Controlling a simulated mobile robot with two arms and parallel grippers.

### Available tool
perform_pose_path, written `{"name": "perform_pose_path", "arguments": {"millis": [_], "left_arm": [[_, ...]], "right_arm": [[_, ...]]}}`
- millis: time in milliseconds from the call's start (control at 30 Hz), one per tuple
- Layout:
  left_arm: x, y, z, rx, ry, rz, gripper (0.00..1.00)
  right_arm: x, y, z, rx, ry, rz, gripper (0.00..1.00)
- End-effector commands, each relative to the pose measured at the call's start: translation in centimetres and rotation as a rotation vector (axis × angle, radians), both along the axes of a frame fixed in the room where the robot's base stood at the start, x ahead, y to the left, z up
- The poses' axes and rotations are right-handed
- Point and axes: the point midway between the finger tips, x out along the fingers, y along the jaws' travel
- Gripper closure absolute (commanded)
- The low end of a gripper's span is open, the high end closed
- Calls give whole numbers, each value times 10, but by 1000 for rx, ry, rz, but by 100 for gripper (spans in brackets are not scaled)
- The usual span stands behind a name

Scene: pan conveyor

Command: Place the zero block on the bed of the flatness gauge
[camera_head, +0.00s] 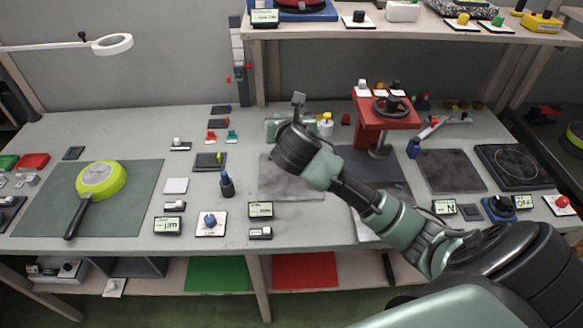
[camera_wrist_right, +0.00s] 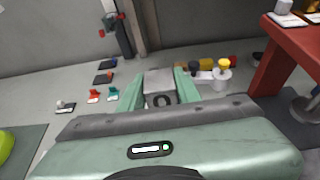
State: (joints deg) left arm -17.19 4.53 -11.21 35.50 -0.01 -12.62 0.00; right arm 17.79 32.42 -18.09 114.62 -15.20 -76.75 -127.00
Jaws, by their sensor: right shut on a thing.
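My right gripper (camera_wrist_right: 161,88) is shut on the zero block (camera_wrist_right: 160,77), a grey block with a dark ring-shaped 0 on its near face, between two green fingers. In the head view my right arm reaches in from the right, and its green gripper (camera_head: 277,128) is over the back middle of the bench. The wrist hides most of the block there. I cannot tell for sure which fixture is the flatness gauge; its bed is not clearly identifiable. A display reading µm (camera_head: 168,227) stands at the front. My left gripper is not in view.
A yellow-green pan (camera_head: 101,179) lies on a dark green mat (camera_head: 140,190) at left. A red press (camera_head: 385,117) stands behind and right of my wrist. Small red and teal pieces (camera_wrist_right: 94,96) and a white cup with a yellow top (camera_wrist_right: 222,77) are near the gripper.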

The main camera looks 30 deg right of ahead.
Motion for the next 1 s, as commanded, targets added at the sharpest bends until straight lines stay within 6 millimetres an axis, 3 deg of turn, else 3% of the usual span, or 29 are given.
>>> {"name": "perform_pose_path", "arguments": {"millis": [67, 167, 600, 1000], "left_arm": [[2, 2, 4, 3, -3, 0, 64], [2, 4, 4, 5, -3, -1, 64], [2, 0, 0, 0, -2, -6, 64], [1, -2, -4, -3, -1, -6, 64]], "right_arm": [[6, -8, 8, -1, -2, -25, 100], [8, -12, -2, 0, 3, -37, 100], [6, -12, -114, -1, 5, -37, 100], [7, -11, -163, 0, 3, -35, 100]]}}
